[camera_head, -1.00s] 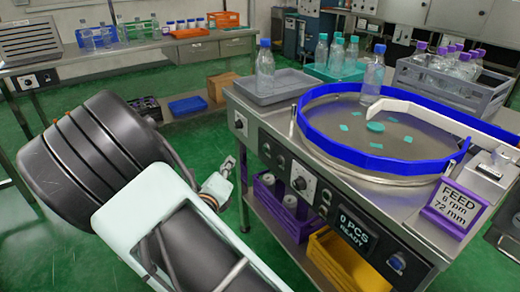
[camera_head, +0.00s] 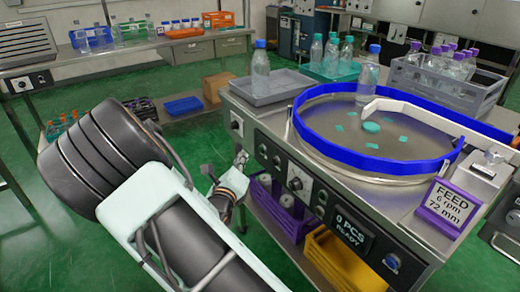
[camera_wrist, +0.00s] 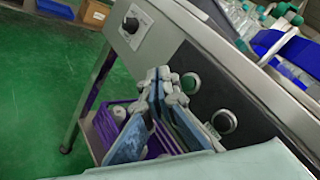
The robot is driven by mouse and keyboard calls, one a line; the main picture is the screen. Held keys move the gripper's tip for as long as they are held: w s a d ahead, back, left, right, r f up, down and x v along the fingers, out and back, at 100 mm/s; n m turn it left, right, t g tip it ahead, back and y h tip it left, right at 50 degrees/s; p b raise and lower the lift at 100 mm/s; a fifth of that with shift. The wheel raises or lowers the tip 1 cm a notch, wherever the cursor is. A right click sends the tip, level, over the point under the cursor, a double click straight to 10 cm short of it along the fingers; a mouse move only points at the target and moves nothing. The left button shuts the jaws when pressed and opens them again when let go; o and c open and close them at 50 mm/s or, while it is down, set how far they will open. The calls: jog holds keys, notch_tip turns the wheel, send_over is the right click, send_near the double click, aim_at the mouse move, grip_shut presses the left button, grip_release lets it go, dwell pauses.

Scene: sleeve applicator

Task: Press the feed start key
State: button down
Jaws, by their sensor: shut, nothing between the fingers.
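The machine's front panel (camera_head: 345,207) carries several keys and knobs. Two small round keys, an upper left one (camera_head: 263,150) and a lower right one (camera_head: 277,162), sit near its left part. They appear larger in the wrist view as a near key (camera_wrist: 190,82) and a farther key (camera_wrist: 223,121). I cannot read which is the feed start key. My gripper (camera_head: 240,158) is shut and empty, just left of these keys. In the wrist view my gripper's fingertips (camera_wrist: 162,76) appear beside the near key; contact cannot be told. The display (camera_head: 350,228) reads "0 PCS READY".
A knob on a white plate (camera_wrist: 131,25) is left of the keys. A dial (camera_head: 297,183) and a blue button (camera_head: 393,262) are farther right. The blue-rimmed turntable (camera_head: 376,161) is on top. A purple crate (camera_head: 283,208) and yellow crate (camera_head: 345,262) stand below.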

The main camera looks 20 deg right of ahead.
aim_at(261, 150)
jog(key=shift+w+d+b, duration=0.25)
jog(key=shift+d+b, duration=0.2)
jog(key=shift+d, duration=0.3)
jog(key=shift+w+d+b, duration=0.2)
jog(key=shift+d+b, duration=0.2)
jog(key=shift+d, duration=0.3)
jog(key=shift+d+f+b, duration=0.1)
jog(key=shift+b, duration=0.2)
jog(key=shift+w+d+b, duration=0.15)
jog(key=shift+d+b, duration=0.15)
jog(key=shift+b, duration=0.1)
